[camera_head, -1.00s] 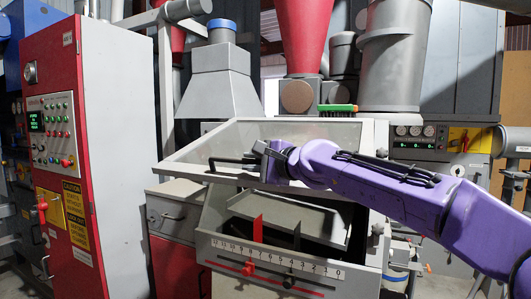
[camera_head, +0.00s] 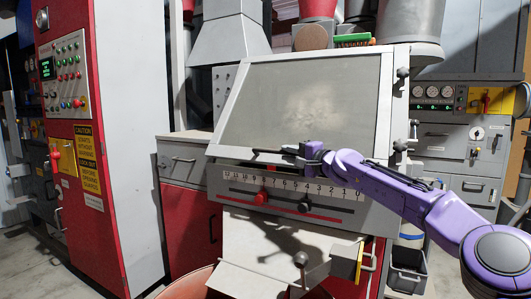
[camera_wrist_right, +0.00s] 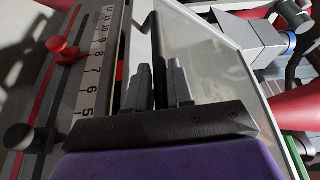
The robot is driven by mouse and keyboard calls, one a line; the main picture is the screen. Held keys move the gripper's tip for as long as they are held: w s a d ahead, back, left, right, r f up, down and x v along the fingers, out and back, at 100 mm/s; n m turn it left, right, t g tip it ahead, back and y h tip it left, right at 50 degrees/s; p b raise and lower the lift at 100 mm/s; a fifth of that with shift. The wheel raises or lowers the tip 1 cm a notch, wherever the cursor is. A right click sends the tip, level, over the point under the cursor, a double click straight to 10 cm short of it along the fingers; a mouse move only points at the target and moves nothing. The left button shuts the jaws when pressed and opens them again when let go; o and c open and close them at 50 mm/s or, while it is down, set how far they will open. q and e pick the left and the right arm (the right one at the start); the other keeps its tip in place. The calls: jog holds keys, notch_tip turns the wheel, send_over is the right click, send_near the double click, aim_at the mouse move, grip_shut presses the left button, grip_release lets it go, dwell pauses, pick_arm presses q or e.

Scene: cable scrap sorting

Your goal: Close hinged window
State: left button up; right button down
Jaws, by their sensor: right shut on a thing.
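The hinged window (camera_head: 300,98) is a grey pane in a light metal frame on the front of the machine. It slopes down over the opening, its lower edge just above the scale panel (camera_head: 290,192). I cannot tell whether that edge sits flush. Its black bar handle (camera_head: 270,153) runs along the lower edge; it also shows in the right wrist view (camera_wrist_right: 147,22). My right gripper (camera_head: 304,152) is shut on the handle, its two grey fingers (camera_wrist_right: 160,82) on either side of the bar. My left gripper is not in view.
The scale panel carries a red knob (camera_head: 261,198) and a black knob (camera_head: 305,206) just below the handle. A chute with a ball-topped lever (camera_head: 300,259) lies lower. A red control cabinet (camera_head: 75,150) stands left. A green brush (camera_head: 354,38) lies on top.

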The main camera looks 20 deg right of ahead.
jog(key=shift+w+d+f, duration=0.3)
jog(key=shift+f, duration=0.1)
jog(key=c, duration=1.1)
grip_release()
jog(key=b+v, duration=0.1)
jog(key=v, duration=0.9)
jog(key=shift+s, duration=0.25)
jog(key=shift+w+f, duration=0.1)
